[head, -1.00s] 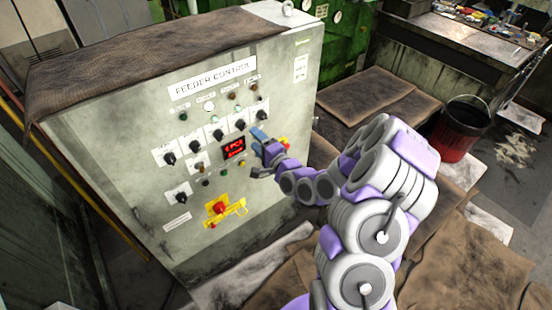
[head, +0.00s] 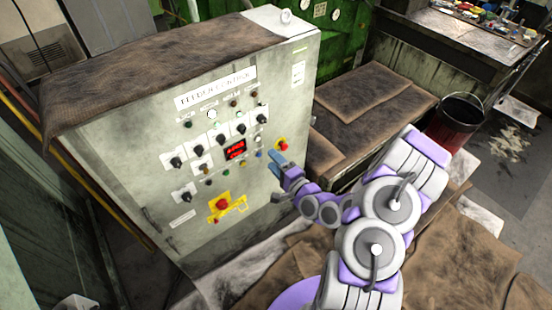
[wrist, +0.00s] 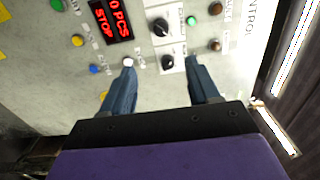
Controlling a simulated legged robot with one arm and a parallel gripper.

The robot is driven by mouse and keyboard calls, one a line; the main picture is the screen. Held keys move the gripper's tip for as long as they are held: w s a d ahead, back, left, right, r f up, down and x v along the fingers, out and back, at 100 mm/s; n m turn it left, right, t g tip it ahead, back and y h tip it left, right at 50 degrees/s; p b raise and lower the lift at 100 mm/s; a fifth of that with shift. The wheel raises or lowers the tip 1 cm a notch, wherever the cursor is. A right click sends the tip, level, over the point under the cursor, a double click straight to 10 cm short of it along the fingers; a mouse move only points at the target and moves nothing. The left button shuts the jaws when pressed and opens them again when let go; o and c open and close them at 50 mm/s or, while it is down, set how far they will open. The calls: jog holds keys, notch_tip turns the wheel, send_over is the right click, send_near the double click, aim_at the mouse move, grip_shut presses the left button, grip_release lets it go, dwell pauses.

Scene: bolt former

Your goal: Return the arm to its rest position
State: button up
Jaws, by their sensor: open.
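My gripper (head: 277,179) is at the end of my purple and white arm, in front of the lower right part of the feeder control cabinet (head: 290,195). Its two blue fingers also show in the wrist view (wrist: 161,78), spread apart with nothing between them. The fingertips point toward the panel. In the head view they appear apart from it, though the exact gap is hard to judge. The arm is bent, with its large joints at the right of the head view.
The panel carries several knobs, buttons, a red display (head: 235,150) reading STOP in the wrist view, and a red emergency button on a yellow plate (head: 241,203). A black and red bucket (head: 455,125) stands at right. Brown cloths (head: 360,112) cover a low surface behind my arm.

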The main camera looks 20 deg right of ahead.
jog(key=shift+s+d, duration=0.1)
jog(key=shift+s, duration=0.2)
dwell(0.4)
notch_tip(320, 180, down, 4)
jog(key=a+n+g+b, duration=0.2)
jog(key=a+n+g, duration=0.1)
jog(key=n+g, duration=0.35)
jog(key=s+d+r+n+g+h+b, duration=0.2)
jog(key=s+r+n+g+h, duration=0.15)
jog(key=s, duration=0.35)
jog(key=s+d+r+n+g+h+b, duration=0.2)
jog(key=s+r+n+g+h, duration=0.15)
jog(key=s, duration=0.35)
jog(key=s+a+r+g+b, duration=0.1)
jog(key=s+a+r+g, duration=0.1)
jog(key=s, duration=0.9)
jog(key=s+a+r+n+g+y+b, duration=0.1)
jog(key=s+a+r+g+b, duration=0.1)
jog(key=s, duration=0.9)
notch_tip(320, 180, up, 3)
jog(key=a+g, duration=0.1)
jog(key=a, duration=0.1)
jog(key=shift+s+a+r, duration=0.15)
jog(key=shift+a+r, duration=0.05)
jog(key=shift+a, duration=0.15)
